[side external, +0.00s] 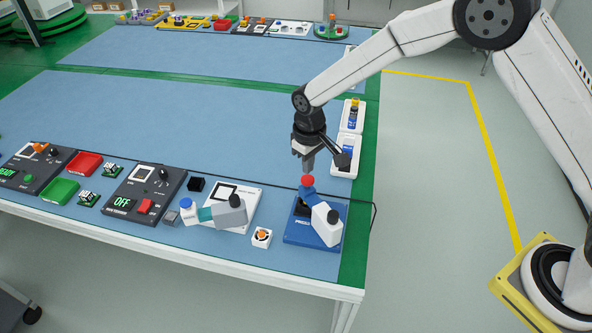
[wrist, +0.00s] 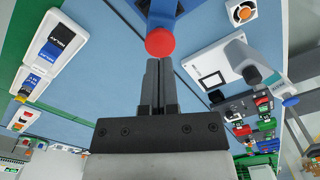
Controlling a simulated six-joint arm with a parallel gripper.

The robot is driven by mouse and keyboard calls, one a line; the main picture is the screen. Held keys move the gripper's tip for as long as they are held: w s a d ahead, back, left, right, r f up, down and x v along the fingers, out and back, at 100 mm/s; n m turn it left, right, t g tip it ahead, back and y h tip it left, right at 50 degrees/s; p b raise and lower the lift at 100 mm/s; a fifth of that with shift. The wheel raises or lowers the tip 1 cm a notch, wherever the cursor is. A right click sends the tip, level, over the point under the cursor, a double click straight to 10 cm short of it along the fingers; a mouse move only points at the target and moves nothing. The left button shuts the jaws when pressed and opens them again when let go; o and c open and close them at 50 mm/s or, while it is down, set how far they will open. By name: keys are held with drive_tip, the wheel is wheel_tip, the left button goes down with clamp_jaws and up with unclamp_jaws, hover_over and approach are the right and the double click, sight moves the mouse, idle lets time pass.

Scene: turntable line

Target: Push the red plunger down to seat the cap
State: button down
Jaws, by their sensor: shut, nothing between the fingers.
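The red plunger (side external: 308,181) is a round red knob on top of a blue and white press (side external: 327,221), which stands on a blue base (side external: 297,238) at the table's front right corner. In the wrist view the red plunger (wrist: 160,42) shows just beyond my fingertips. My gripper (side external: 308,168) is shut and empty, pointing down just above the plunger in the side view. Its two dark fingers lie together in the wrist view (wrist: 159,62). I cannot tell if the fingertips touch the knob. The cap under the press is hidden.
A white device with a grey-teal arm (side external: 217,212) stands left of the press. A small white block with an orange top (side external: 262,237) sits between them. White trays (side external: 345,155) line the table's right edge behind the press. The middle of the blue mat (side external: 190,115) is clear.

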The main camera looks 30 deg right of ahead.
sight(308, 178)
drive_tip(key=shift+f, duration=1.6)
idle(0.6)
drive_tip(key=shift+r, duration=2.6)
drive_tip(key=shift+s+d+r, duration=0.1)
drive_tip(key=shift+d+r, duration=0.05)
drive_tip(key=s+d+r+m+t, duration=0.1)
drive_tip(key=s+d+r, duration=0.2)
drive_tip(key=s+d, duration=0.4)
drive_tip(key=s+d+r+m+t, duration=0.1)
drive_tip(key=s+d, duration=0.5)
drive_tip(key=s, duration=0.7)
wheel_tip(308, 178, up, 2)
drive_tip(key=shift+s+d+r+m+t, duration=0.15)
drive_tip(key=shift+s+d+m+t, duration=0.15)
drive_tip(key=shift+s+d+m, duration=0.15)
